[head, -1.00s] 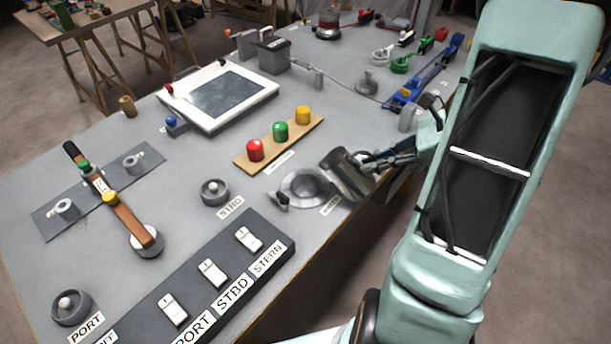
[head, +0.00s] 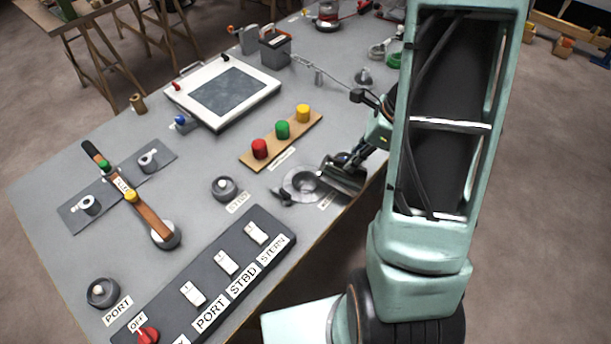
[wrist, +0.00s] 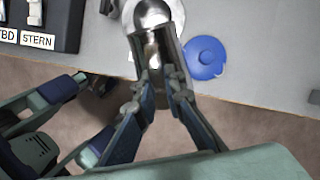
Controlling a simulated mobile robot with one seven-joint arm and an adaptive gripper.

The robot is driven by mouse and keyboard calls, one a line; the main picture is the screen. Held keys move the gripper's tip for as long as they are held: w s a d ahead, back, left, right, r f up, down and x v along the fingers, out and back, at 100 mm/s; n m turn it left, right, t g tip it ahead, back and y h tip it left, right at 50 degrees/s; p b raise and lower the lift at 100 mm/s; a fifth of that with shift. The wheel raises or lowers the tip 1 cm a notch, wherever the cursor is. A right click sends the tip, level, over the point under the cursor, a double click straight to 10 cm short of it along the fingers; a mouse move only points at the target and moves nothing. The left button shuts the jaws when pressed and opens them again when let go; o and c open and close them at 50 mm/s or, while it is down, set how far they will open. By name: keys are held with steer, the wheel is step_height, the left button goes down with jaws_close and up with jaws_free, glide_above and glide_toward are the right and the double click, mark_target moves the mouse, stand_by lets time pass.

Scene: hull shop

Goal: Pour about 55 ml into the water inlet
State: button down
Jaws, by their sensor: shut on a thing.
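The water inlet (head: 300,190) is a round grey metal fitting near the table's front edge, partly hidden by a metal cup (head: 341,181). My gripper (head: 354,162) is shut on this cup and holds it tilted well over, its mouth end at the inlet's right side. In the wrist view the cup (wrist: 155,52) sits between my fingers (wrist: 157,82), with a shiny round metal shape just beyond it. I cannot make out any water stream or the level in the cup.
A small dark part (head: 281,197) is left of the inlet. A blue disc (wrist: 205,57) lies right of the cup in the wrist view. A switch panel (head: 232,272) and a board with red, green and yellow buttons (head: 282,140) are nearby.

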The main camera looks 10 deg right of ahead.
mark_target(340, 154)
steer(key=shift+w+a+r+h+p, duration=0.1)
steer(key=shift+w+a+h+p, duration=0.2)
steer(key=shift+p, duration=0.5)
steer(key=a+p, duration=0.1)
steer(key=p, duration=0.1)
steer(key=a+h+p, duration=0.1)
steer(key=p, duration=0.1)
steer(key=shift+w+g, duration=0.4)
steer(key=shift+w+a, duration=0.1)
steer(key=shift+a, duration=0.05)
steer(key=shift+w+a+r+h+p, duration=0.1)
steer(key=shift+h+p, duration=0.4)
steer(key=shift+p, duration=0.25)
steer(key=shift+w+a+r+g+h, duration=0.15)
steer(key=shift+w+a+g+h, duration=0.05)
steer(key=shift+a+g+h, duration=0.15)
steer(key=shift+w+a+r+g+h, duration=0.15)
steer(key=shift+a+g+h, duration=0.1)
steer(key=shift+a, duration=0.1)
stand_by(1.3)
steer(key=shift+d, duration=0.1)
